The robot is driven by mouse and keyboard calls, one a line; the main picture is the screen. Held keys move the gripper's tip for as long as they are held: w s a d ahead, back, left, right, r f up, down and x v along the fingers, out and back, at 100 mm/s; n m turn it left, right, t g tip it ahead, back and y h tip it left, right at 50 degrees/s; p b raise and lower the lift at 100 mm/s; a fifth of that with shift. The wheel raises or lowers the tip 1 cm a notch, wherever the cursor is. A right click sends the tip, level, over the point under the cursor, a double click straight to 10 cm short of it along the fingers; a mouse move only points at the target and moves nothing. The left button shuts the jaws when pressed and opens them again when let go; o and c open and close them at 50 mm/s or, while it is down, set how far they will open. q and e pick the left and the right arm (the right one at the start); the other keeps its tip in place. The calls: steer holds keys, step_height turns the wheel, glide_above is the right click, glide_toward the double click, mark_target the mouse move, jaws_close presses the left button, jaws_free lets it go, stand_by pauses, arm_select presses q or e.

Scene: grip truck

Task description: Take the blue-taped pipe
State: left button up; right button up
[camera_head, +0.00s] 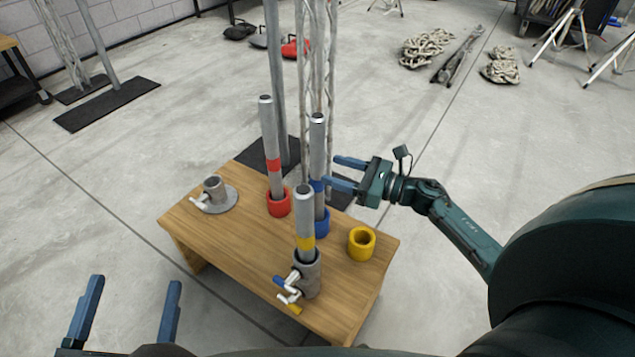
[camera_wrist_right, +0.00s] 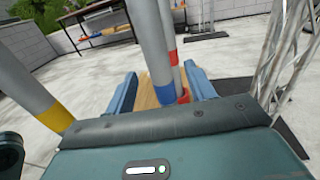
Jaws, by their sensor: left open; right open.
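The blue-taped pipe (camera_head: 318,150) stands upright in a blue ring holder (camera_head: 321,224) on the wooden table. Its lower part is partly hidden by the yellow-taped pipe. My right gripper (camera_head: 336,171) is open at the height of the blue tape, reaching in from the right. In the right wrist view the blue-taped pipe (camera_wrist_right: 151,40) appears between my two open fingers (camera_wrist_right: 163,80); I cannot tell whether either touches it. My left gripper (camera_head: 136,280) is open and empty at the lower left, away from the table.
The yellow-taped pipe (camera_head: 305,215) stands in a grey clamp holder (camera_head: 306,275) in front. The red-taped pipe (camera_head: 269,140) stands in a red ring (camera_head: 279,203) behind left. An empty yellow ring (camera_head: 361,243) and a grey flanged base (camera_head: 214,195) sit on the table (camera_head: 250,240). Truss uprights (camera_head: 330,75) stand behind.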

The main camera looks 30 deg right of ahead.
mark_target(318, 166)
steer(key=b+x, duration=0.1)
steer(key=x, duration=0.4)
steer(key=shift+a, duration=0.2)
jaws_close()
stand_by(0.3)
